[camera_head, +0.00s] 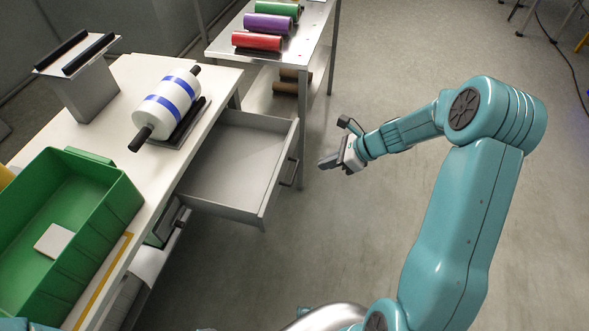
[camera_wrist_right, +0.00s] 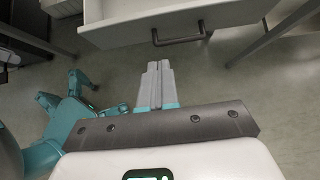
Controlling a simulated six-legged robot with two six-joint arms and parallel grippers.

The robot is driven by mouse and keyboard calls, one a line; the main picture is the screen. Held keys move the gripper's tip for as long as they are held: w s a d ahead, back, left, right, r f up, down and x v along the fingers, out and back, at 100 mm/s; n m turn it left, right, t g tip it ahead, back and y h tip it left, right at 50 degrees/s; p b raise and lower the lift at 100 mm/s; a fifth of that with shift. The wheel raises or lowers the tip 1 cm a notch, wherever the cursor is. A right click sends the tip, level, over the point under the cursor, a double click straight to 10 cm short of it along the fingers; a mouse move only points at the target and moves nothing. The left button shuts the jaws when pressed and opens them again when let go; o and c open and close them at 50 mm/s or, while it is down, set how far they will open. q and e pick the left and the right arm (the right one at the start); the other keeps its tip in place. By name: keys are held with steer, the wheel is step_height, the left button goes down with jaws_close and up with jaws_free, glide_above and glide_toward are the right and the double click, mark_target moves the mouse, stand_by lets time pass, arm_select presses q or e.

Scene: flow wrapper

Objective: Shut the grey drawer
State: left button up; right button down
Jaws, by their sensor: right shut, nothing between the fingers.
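The grey drawer (camera_head: 232,160) is pulled out from under the white table and looks empty inside. Its front panel, with a dark bar handle (camera_head: 289,168), faces right toward my right arm. My right gripper (camera_head: 325,162) is shut and empty, a short way right of the handle and apart from it. In the right wrist view, the drawer front (camera_wrist_right: 180,22) spans the top with its handle (camera_wrist_right: 179,34). The shut fingers (camera_wrist_right: 156,80) point toward it with a gap between. My left gripper is not in view.
On the white table are a green bin (camera_head: 88,195) with a white block (camera_head: 54,241), a white roll with blue bands (camera_head: 166,103), and a metal stand (camera_head: 85,85). A table leg (camera_head: 301,140) stands beside the drawer. The floor (camera_head: 350,230) below the gripper is clear.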

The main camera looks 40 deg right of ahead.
steer(key=x, duration=0.4)
steer(key=r+x, duration=0.1)
steer(key=x, duration=0.3)
steer(key=w+a+x, duration=0.1)
steer(key=x, duration=0.3)
steer(key=shift+w+a+r+b, duration=0.1)
steer(key=shift+w+r+b, duration=0.05)
steer(key=shift+r+b, duration=0.15)
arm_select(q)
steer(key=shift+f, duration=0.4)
arm_select(e)
steer(key=shift+w+a+f, duration=0.1)
steer(key=shift+w+a, duration=0.05)
steer(key=shift+w, duration=0.15)
